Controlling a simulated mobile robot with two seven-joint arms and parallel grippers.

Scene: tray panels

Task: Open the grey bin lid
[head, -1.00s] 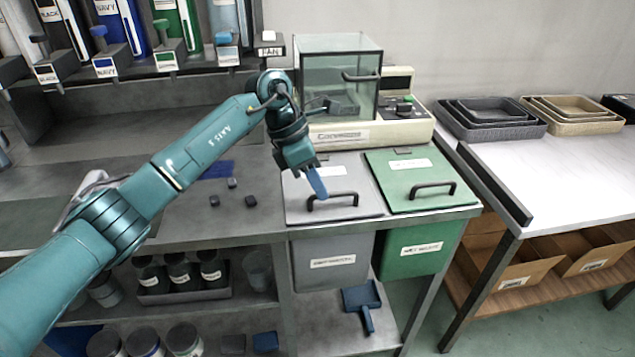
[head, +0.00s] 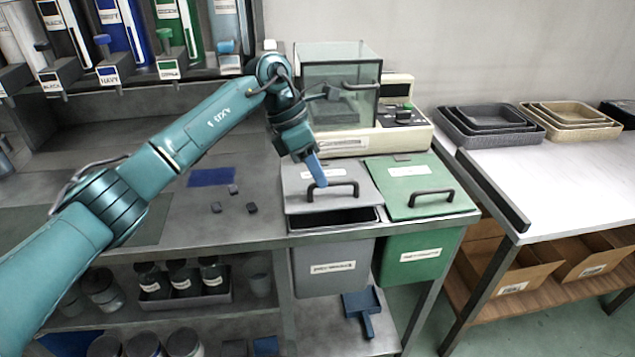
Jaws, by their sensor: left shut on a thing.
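The grey bin (head: 329,271) hangs under the bench top, with a dark gap showing at the front below its raised lid. The grey bin lid (head: 345,173) is tilted up a little at its front edge and carries a black bar handle and a white label. My left gripper (head: 319,181) reaches down from the left with its blue fingers at the left end of the handle, shut on it. The fingertips partly cover that end of the handle. My right gripper is not in view.
A green bin lid (head: 421,184) lies shut right beside the grey one. A glass-walled balance (head: 345,145) stands close behind both lids. Small dark pieces (head: 233,189) and a blue sheet (head: 211,177) lie on the bench to the left.

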